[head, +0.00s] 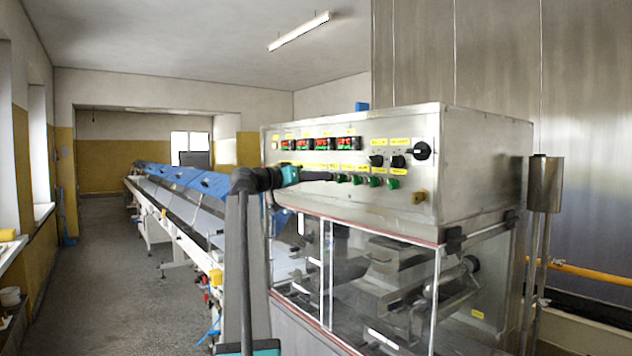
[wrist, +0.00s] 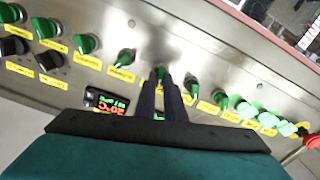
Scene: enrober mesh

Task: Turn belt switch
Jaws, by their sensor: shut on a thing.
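The control panel (head: 400,205) of the steel machine carries a row of green rotary switches with yellow labels. The labels are too small to read, so I cannot tell which one names the belt. My gripper (head: 330,177) reaches the panel from the left at this row. In the wrist view my gripper (wrist: 161,84) has its two dark fingers close together around a green switch (wrist: 160,72), shut on it. The fingers hide part of this switch. Another green switch (wrist: 192,84) is just right of the fingers, and one more (wrist: 125,57) is to the left.
Black knobs (head: 397,161) and red digital displays (head: 322,144) are above the switch row. Clear guard panels (head: 380,275) are below it. A long blue-covered conveyor (head: 200,180) runs back at left. The grey floor (head: 100,260) on the left is clear.

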